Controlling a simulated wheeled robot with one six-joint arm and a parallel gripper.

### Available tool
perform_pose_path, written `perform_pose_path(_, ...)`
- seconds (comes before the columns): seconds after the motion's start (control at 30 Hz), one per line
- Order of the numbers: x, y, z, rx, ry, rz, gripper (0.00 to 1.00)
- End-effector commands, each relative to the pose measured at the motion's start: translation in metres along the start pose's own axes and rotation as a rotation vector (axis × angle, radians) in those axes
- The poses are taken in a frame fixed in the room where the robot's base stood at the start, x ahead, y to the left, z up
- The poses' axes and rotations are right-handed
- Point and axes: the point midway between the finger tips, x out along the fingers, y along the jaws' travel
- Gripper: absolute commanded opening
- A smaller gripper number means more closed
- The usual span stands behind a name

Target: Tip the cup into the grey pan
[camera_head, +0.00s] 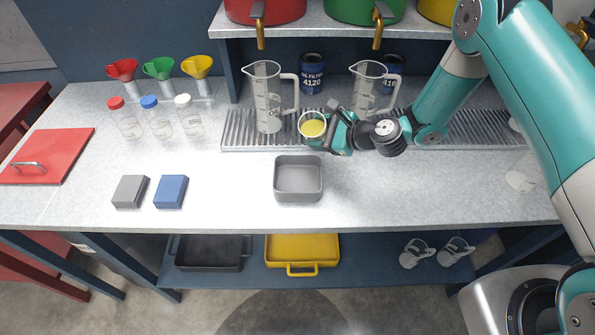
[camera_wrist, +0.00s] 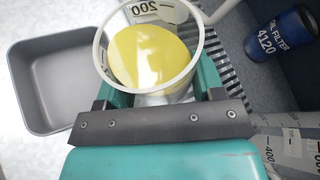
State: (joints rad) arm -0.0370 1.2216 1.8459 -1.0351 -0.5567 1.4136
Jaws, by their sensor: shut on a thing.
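A clear cup (camera_head: 312,127) with yellow liquid in it is held between the fingers of my gripper (camera_head: 330,130). In the wrist view the cup (camera_wrist: 150,57) sits between the teal fingers of my gripper (camera_wrist: 155,85), with its open rim facing the camera. The grey pan (camera_head: 298,193) stands empty on the bench, in front of the cup and a little to its left. The cup appears about upright, above the bench near the grate's front edge.
Two clear measuring jugs (camera_head: 268,115) (camera_head: 362,105) stand on the metal grate (camera_head: 240,133), close behind the cup. Oil filters (camera_head: 312,75) stand behind them. A grey block (camera_head: 131,191) and a blue block (camera_head: 171,192) lie left of the pan. The bench right of the pan is clear.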

Motion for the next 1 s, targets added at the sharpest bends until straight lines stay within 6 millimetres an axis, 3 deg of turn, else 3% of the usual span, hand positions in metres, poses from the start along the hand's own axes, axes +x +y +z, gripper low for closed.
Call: perform_pose_path(1.0,-0.0004,0.0093,0.0063,-0.127,0.016,-0.054,0.29)
